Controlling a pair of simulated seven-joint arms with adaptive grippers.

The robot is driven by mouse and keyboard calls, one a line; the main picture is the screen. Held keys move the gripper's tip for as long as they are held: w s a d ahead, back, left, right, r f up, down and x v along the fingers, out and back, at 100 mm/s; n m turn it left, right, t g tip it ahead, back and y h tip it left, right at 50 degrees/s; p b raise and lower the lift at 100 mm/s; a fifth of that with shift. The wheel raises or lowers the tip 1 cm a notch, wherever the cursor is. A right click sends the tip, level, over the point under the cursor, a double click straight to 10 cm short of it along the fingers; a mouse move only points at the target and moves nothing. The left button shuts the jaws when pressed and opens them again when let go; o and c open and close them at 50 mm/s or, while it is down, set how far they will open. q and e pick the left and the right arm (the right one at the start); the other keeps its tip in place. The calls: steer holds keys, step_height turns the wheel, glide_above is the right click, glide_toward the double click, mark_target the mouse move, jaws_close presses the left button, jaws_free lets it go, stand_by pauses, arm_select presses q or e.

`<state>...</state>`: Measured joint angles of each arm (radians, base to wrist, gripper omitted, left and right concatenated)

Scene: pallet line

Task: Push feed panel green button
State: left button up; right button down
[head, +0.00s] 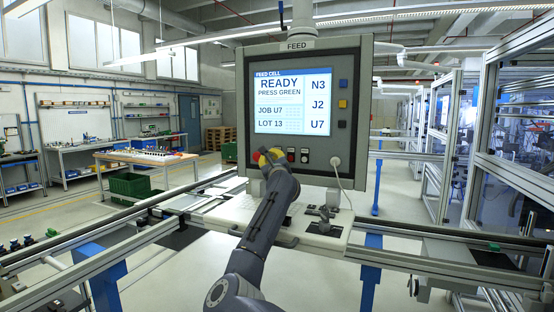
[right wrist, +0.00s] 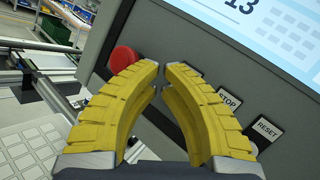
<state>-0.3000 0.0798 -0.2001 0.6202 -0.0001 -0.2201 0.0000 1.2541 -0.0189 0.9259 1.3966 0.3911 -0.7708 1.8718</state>
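The feed panel (head: 362,110) is a grey box with a lit screen (head: 292,100) reading READY, PRESS GREEN, JOB U7, LOT 13. My right gripper (head: 268,156) is at the panel's lower left, in front of the button row. In the right wrist view its yellow fingers (right wrist: 162,72) are drawn together with only a thin gap at the tips, and nothing shows between them. A red mushroom button (right wrist: 123,58) is just left of the fingertips. STOP (right wrist: 228,100) and RESET (right wrist: 267,129) labels are to the right. No green button shows; the fingers cover part of the row. My left gripper is out of view.
Blue and yellow squares (head: 343,104) are on the panel's right side. A white cable (head: 340,185) hangs from its lower right. Below is a white plate with dark fixtures (head: 322,218). Aluminium rails (head: 450,258) run across in front. A workbench (head: 148,157) stands back left.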

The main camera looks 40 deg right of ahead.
steer(key=shift+w+d, duration=0.15)
steer(key=shift+d, duration=0.2)
stand_by(0.3)
steer(key=shift+a, duration=0.2)
stand_by(0.3)
steer(key=shift+s+a, duration=0.4)
steer(key=shift+a, duration=0.25)
steer(key=shift+a, duration=0.1)
steer(key=shift+s+a, duration=0.4)
steer(key=shift+a, duration=0.3)
steer(key=shift+s+a, duration=0.35)
steer(key=shift+a, duration=0.35)
steer(key=shift+s+a, duration=0.4)
steer(key=shift+a, duration=0.3)
